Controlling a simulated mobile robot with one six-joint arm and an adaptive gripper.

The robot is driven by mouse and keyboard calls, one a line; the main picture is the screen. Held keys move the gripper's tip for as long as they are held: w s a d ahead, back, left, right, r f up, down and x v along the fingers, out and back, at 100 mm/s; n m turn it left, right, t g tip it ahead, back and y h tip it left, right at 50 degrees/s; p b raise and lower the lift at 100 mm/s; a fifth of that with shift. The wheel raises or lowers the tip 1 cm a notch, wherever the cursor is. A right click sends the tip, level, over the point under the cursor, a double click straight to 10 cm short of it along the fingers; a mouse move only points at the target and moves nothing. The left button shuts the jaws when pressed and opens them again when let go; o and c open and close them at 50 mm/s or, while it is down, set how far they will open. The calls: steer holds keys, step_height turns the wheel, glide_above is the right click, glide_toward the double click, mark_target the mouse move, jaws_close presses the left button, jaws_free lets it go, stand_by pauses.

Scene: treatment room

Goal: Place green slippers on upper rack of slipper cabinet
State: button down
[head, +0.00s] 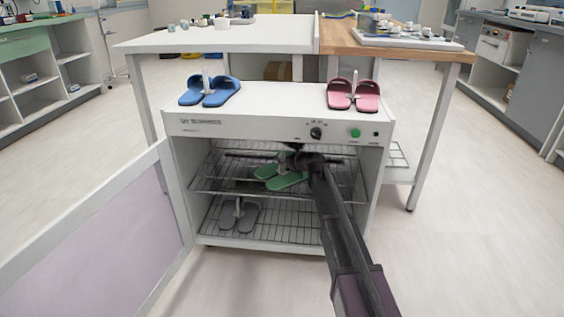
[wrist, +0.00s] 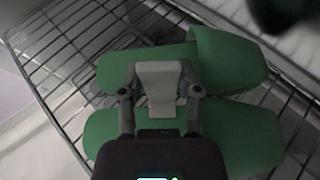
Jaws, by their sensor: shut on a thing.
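The green slippers (head: 283,178) are inside the slipper cabinet (head: 240,125), at the level of its upper wire rack (head: 215,184). In the wrist view the pair (wrist: 235,128) lies side by side over the rack wires (wrist: 60,60). My gripper (head: 300,160) reaches in through the open front. In the wrist view my gripper (wrist: 160,92) is shut on a pale upright holder (wrist: 158,78) between the two slippers. I cannot tell whether the soles touch the wires. My arm hides the rack's right part in the head view.
The cabinet door (head: 100,240) stands open to the left. Grey slippers (head: 238,214) sit on the lower rack (head: 285,224). Blue slippers (head: 210,91) and pink slippers (head: 353,95) stand on the cabinet top. A white and wooden table (head: 220,38) is behind.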

steer(key=shift+c, duration=1.5)
jaws_free()
steer(key=shift+s+d+r, duration=0.1)
steer(key=shift+s+d+r+p, duration=0.25)
steer(key=shift+s+d+p, duration=0.05)
steer(key=shift+s+d, duration=0.1)
steer(key=p+v, duration=0.1)
steer(key=v, duration=0.2)
steer(key=shift+s+r, duration=0.1)
steer(key=shift+s, duration=0.05)
steer(key=s+d, duration=0.8)
steer(key=s, duration=0.1)
steer(key=shift+d, duration=0.25)
